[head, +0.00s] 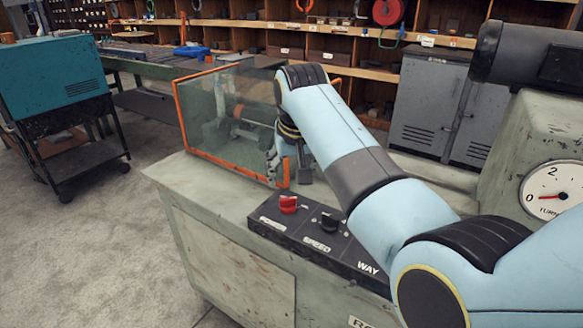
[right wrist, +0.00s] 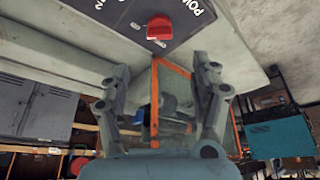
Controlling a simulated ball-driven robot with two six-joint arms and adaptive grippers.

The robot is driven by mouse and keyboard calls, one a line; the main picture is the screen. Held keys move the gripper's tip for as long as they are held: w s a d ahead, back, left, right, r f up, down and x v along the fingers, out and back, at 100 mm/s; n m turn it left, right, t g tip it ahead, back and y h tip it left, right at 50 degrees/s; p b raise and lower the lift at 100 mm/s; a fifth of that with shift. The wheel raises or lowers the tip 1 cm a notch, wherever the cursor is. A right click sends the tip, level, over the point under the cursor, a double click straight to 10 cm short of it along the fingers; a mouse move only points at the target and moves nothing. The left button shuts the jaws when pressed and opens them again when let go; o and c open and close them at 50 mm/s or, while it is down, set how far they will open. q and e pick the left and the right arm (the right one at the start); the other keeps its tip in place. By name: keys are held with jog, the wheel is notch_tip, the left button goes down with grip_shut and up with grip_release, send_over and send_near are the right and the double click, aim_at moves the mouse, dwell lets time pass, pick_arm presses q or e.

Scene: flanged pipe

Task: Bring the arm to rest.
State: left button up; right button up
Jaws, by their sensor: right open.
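My right arm reaches in from the right in the head view, and its gripper (head: 290,168) hangs down above the grey machine bench, just beyond the control panel. In the right wrist view this gripper (right wrist: 160,80) has its two fingers spread wide, with nothing held between them. A red knob (head: 288,204) marked POWER sits on the panel nearer than the gripper; it also shows in the right wrist view (right wrist: 160,28), apart from the fingers. My left gripper is not in view.
An orange-framed clear guard (head: 205,115) stands close behind the gripper. The panel (head: 318,240) also carries a black SPEED knob (head: 329,222). A dial (head: 552,192) is at the right. A teal cabinet on a cart (head: 55,75) stands left; the floor between is open.

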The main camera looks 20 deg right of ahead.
jog(key=shift+s+r, duration=0.2)
jog(key=shift+r, duration=0.15)
jog(key=s+d+f, duration=0.3)
jog(key=s+d, duration=0.1)
jog(key=s, duration=0.6)
jog(key=s+d+f, duration=0.4)
jog(key=s, duration=0.6)
jog(key=s+r+n+g, duration=0.1)
jog(key=s+r+n, duration=0.3)
jog(key=s, duration=1.4)
jog(key=s+d+f+m+g+b, duration=0.1)
jog(key=d+f+b, duration=0.1)
jog(key=f, duration=1.3)
jog(key=d+f+m+b, duration=0.1)
jog(key=f+b, duration=0.2)
jog(key=f, duration=1.2)
jog(key=s+d+f+g+b, duration=0.1)
jog(key=s+f+b, duration=0.2)
jog(key=s+f, duration=1.6)
jog(key=shift+d+f+g, duration=0.2)
jog(key=shift+f+g, duration=0.1)
jog(key=shift+f, duration=0.2)
